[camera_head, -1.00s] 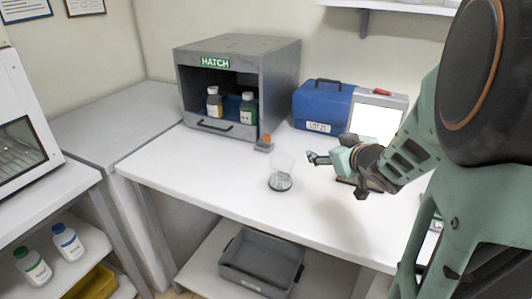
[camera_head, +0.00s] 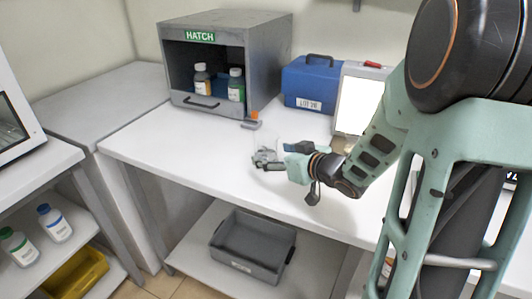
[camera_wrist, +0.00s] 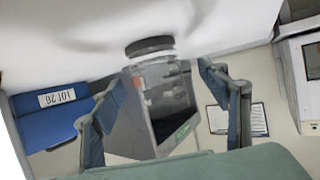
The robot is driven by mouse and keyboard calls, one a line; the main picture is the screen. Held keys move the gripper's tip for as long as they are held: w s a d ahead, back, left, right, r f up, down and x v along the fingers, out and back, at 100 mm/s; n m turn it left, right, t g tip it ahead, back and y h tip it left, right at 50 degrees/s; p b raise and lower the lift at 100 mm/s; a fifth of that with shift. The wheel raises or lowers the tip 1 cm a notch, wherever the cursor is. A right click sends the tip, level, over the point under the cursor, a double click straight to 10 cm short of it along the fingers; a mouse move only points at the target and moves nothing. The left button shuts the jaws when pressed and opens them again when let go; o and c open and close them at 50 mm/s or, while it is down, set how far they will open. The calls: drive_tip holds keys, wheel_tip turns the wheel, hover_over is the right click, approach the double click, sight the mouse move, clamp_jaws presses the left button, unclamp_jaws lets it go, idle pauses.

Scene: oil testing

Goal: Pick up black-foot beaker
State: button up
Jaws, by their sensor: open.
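The clear glass beaker (camera_wrist: 160,84) with its black foot (camera_wrist: 150,46) stands on the white table and appears upside down in the wrist view. It lies between the two spread fingers of my gripper (camera_wrist: 162,76), with gaps at both sides. In the head view my gripper (camera_head: 266,158) is low over the table at the beaker, and only a faint part of the beaker's glass (camera_head: 265,135) shows. The gripper hides its foot there.
A grey hatch box (camera_head: 266,60) holding two bottles stands behind. A blue case (camera_head: 307,84) and a device with a bright screen (camera_head: 358,104) are behind at the right. A small orange-topped item (camera_head: 252,121) sits near the hatch. The table's front left is clear.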

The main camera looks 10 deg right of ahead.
sight(267, 150)
drive_tip(key=x, duration=0.3)
drive_tip(key=b+x, duration=0.1)
drive_tip(key=x, duration=0.1)
drive_tip(key=shift+w+d+r, duration=0.1)
drive_tip(key=shift+d+r, duration=0.05)
drive_tip(key=shift+d, duration=0.15)
drive_tip(key=shift+r, duration=0.1)
drive_tip(key=c, duration=1.4)
drive_tip(key=shift+r+p, duration=0.25)
drive_tip(key=shift+p, duration=0.05)
